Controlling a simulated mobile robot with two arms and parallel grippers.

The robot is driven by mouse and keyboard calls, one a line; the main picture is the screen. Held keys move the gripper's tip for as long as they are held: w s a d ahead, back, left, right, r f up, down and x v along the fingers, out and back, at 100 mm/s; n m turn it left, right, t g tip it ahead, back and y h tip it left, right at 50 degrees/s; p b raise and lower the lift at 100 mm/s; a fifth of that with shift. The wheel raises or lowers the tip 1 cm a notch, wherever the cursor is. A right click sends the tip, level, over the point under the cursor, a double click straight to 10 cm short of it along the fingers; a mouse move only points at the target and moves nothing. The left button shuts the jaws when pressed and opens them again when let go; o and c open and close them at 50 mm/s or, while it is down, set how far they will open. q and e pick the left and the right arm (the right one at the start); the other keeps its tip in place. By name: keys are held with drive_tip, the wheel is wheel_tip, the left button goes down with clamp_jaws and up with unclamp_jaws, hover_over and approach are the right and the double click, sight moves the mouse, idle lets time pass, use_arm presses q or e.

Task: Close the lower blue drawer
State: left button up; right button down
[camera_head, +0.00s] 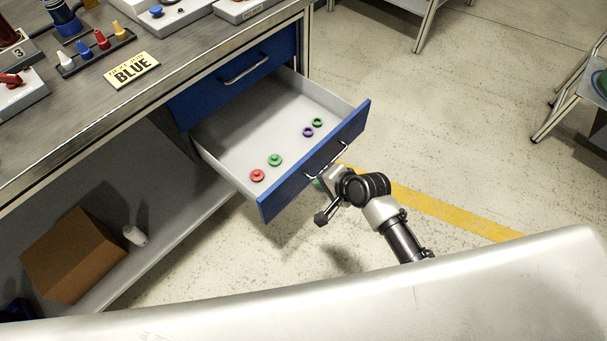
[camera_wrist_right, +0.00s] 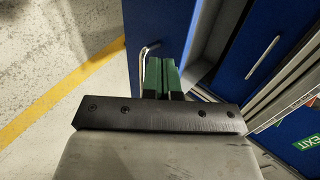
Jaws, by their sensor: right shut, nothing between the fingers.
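The lower blue drawer (camera_head: 280,198) is pulled out of the workbench, its inside open to view. Its front carries a metal handle (camera_head: 326,161). In the right wrist view the blue drawer front (camera_wrist_right: 160,18) is ahead, with the handle (camera_wrist_right: 145,65) just left of the fingers. My right gripper (camera_head: 319,184) is at the outer side of the drawer front, close to the handle. Its green fingers (camera_wrist_right: 161,76) are together and hold nothing. Whether they touch the front or handle cannot be told. My left gripper is out of view.
Several small red, green and purple pieces (camera_head: 275,160) lie in the drawer. The upper blue drawer (camera_head: 215,90) is shut above it. A cardboard box (camera_head: 75,255) and a white bottle (camera_head: 135,236) sit on the lower shelf. The floor right of the drawer is clear.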

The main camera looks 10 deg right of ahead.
sight(297, 172)
drive_tip(key=w+a, duration=0.1)
drive_tip(key=w+a+f, duration=0.2)
drive_tip(key=w, duration=0.1)
drive_tip(key=shift+a+f+b, duration=0.1)
drive_tip(key=shift+b, duration=0.3)
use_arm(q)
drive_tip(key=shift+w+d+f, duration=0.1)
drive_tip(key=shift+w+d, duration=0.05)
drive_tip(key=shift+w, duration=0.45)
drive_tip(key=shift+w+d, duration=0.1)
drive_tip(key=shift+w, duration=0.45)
use_arm(e)
drive_tip(key=shift+w+a, duration=0.3)
drive_tip(key=shift+w, duration=0.15)
